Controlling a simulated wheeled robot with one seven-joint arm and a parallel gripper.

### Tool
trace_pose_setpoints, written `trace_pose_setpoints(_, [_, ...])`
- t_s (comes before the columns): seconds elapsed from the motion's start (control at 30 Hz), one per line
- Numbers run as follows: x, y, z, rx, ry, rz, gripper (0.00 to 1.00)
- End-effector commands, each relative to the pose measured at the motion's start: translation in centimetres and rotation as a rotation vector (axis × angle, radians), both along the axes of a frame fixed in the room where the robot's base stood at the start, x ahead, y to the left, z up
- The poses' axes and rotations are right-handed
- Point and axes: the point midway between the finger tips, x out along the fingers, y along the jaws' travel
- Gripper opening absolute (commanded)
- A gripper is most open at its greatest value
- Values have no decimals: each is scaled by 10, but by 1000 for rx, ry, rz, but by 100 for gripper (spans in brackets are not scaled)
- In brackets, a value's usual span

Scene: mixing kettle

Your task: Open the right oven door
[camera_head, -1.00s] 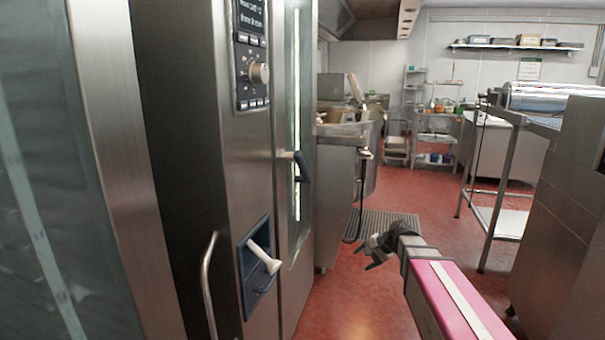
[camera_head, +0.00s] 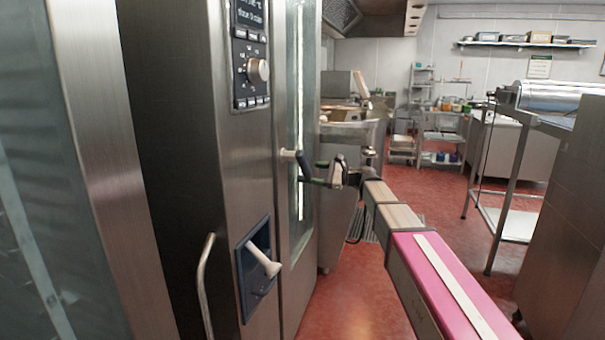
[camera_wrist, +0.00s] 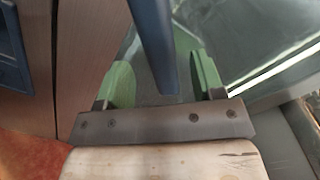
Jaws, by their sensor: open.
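The right oven door (camera_head: 296,240) has a steel frame with a tall glass pane and appears shut. Its dark handle (camera_head: 303,166) sits at mid height, near the door's left edge. My gripper (camera_head: 318,171) is raised at the handle, coming from the right. In the wrist view, the dark blue handle (camera_wrist: 152,40) reaches down between my open green fingers (camera_wrist: 160,80). The fingers lie one on each side of it with gaps. I cannot tell whether either finger touches it.
The oven's control panel (camera_head: 251,55) with a knob is left of the door. Below it, a blue recess (camera_head: 257,266) holds a white hand shower. A steel counter (camera_head: 565,200) stands at right. Red floor (camera_head: 345,300) is open between.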

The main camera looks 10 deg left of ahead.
Motion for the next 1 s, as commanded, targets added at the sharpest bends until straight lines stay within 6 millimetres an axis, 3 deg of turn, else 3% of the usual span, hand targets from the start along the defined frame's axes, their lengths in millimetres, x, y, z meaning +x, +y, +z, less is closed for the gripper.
trace_pose_setpoints(0.1, [2,23,0,-1,-1,2,62])
trace_pose_setpoints(0.3, [4,51,0,-1,-1,0,62])
trace_pose_setpoints(0.5, [4,63,-1,-1,-1,0,62])
trace_pose_setpoints(0.8, [4,65,-1,-2,-2,-1,62])
trace_pose_setpoints(1.0, [4,64,-1,-2,-2,-1,0])
